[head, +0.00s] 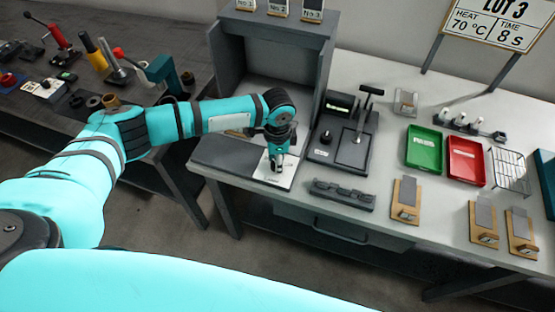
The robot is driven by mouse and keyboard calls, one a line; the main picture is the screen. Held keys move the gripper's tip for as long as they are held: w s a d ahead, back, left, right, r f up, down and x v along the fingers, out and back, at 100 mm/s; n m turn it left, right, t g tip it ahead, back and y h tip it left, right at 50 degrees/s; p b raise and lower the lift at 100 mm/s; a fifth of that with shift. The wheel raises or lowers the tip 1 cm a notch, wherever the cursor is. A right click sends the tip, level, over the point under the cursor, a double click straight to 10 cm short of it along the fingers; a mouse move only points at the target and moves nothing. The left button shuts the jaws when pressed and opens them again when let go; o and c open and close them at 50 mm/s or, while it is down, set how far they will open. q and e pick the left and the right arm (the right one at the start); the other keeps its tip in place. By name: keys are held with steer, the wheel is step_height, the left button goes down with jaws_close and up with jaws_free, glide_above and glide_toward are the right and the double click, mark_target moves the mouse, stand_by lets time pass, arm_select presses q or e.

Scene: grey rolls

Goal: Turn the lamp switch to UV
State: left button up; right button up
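My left gripper (277,164) points down over a small white plate (289,181) at the front right corner of the grey open-fronted booth (232,52). Its fingertips are small and close to the plate; I cannot tell whether they touch anything or how far apart they are. No lamp switch or UV marking can be made out; the gripper and wrist cover part of the plate. A black unit (321,154) with a small knob (326,137) and a lever (364,112) stands just right of the gripper. My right gripper is not in view.
A black rack (343,194) lies near the table's front edge. Green (424,149) and red (466,160) trays, a wire rack (509,170) and several wooden boards with grey strips stand to the right. A LOT 3 sign (492,22) stands behind. Another bench with tools is at left.

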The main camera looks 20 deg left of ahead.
arm_select(q)
steer(key=c, duration=0.3)
steer(key=shift+c, duration=0.2)
